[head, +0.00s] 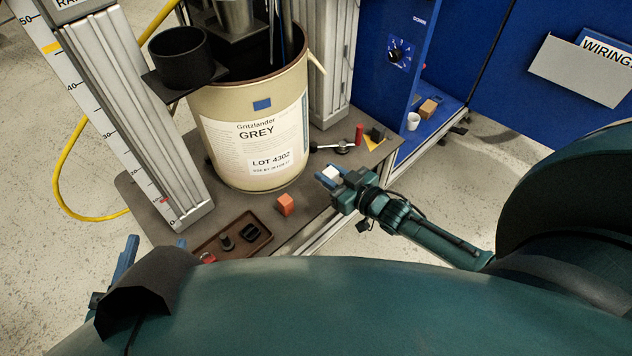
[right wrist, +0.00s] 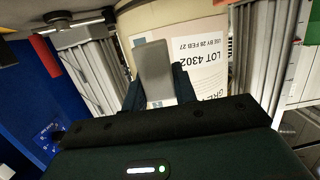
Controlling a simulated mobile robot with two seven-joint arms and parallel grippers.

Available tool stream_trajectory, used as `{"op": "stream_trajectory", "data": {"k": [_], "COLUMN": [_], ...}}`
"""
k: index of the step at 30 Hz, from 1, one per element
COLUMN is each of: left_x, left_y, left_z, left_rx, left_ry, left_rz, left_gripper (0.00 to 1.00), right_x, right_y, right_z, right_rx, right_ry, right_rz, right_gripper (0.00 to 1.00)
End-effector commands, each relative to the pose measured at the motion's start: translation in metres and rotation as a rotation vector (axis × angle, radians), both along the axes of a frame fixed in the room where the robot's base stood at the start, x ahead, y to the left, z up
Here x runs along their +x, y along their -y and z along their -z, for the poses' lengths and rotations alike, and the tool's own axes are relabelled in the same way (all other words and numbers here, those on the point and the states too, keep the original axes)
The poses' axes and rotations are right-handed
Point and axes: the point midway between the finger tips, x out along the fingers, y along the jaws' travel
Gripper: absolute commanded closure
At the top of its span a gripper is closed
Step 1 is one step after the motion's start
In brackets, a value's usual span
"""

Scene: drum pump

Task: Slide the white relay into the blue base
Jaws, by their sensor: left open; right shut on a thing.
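The white relay (head: 331,173) is between the blue fingers of my right gripper (head: 334,176), which is shut on it. They are above the front right edge of the platform, in front of the drum. In the right wrist view the relay (right wrist: 154,72) stands out beyond the fingers as a pale grey block. My left gripper (head: 127,256) is open at the lower left, partly hidden by a dark arm link. I cannot make out the blue base for certain. A small blue patch (head: 181,243) shows at the platform's front left, partly hidden.
The cream drum (head: 250,135) stands on the dark platform (head: 150,205). An orange block (head: 285,204), a brown tray (head: 213,248) with dark parts, and a red cylinder (head: 359,134) are on it. A blue cabinet (head: 385,85) with a white cup (head: 413,121) is right.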

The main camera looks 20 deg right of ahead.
Motion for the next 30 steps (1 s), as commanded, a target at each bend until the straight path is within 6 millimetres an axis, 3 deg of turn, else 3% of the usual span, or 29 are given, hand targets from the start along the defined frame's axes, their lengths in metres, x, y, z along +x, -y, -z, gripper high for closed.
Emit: {"op": "stream_trajectory", "data": {"k": [21,30], "left_x": [0.0,0.0], "left_y": [0.0,0.0], "left_z": [-0.027,-0.031], "left_rx": [0.001,0.001], "left_ry": [0.0,0.0], "left_rz": [0.0,0.0], "left_gripper": [0.51,0.51], "right_x": [-0.055,-0.069], "right_y": [0.019,0.024], "right_z": [-0.001,-0.001], "right_rx": [0.001,0.0], "right_ry": [-0.001,0.0], "right_rz": [0.0,0.0], "right_gripper": [0.91,0.91]}}
